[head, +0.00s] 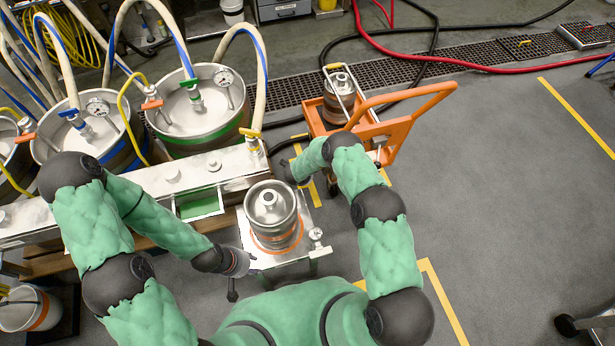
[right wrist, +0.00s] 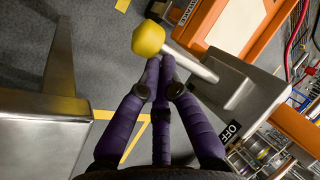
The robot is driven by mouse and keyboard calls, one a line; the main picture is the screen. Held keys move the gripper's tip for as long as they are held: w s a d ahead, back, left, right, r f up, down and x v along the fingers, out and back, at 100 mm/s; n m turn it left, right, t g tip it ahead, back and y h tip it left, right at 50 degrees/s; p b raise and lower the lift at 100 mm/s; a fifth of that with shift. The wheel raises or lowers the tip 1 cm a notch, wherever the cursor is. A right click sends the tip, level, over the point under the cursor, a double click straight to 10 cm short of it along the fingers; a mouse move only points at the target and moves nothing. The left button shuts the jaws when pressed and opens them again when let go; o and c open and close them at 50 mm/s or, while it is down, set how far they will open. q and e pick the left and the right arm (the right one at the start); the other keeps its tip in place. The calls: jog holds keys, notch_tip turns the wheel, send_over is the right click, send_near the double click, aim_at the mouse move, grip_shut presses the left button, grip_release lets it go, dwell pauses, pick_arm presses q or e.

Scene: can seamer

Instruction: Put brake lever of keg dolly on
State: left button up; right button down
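The orange keg dolly (head: 402,130) stands beyond my right arm in the head view, with a small steel keg (head: 340,88) on it. In the right wrist view the brake lever, a grey rod with a yellow knob (right wrist: 148,38), runs to a grey housing (right wrist: 245,100) with a label reading OFF. The purple fingers of my right gripper (right wrist: 160,72) are together at the tips, close to the knob and rod; contact cannot be told. In the head view my right gripper (head: 291,171) is small and dark. My left gripper (head: 240,264) is beside the low steel stand; its fingers are unclear.
A steel keg (head: 270,208) stands on the low steel stand (head: 245,235) between my arms. Large kegs with hoses (head: 203,112) line the left back. A floor drain grate (head: 440,70) and red hose (head: 440,62) cross the back.

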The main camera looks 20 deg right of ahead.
jog(key=shift+w+a+r, duration=0.15)
jog(key=shift+a+r, duration=0.05)
jog(key=shift+a, duration=0.1)
jog(key=shift+r+p, duration=0.5)
jog(key=shift+r, duration=0.15)
jog(key=shift+d, duration=0.1)
jog(key=v, duration=1.2)
dwell(0.3)
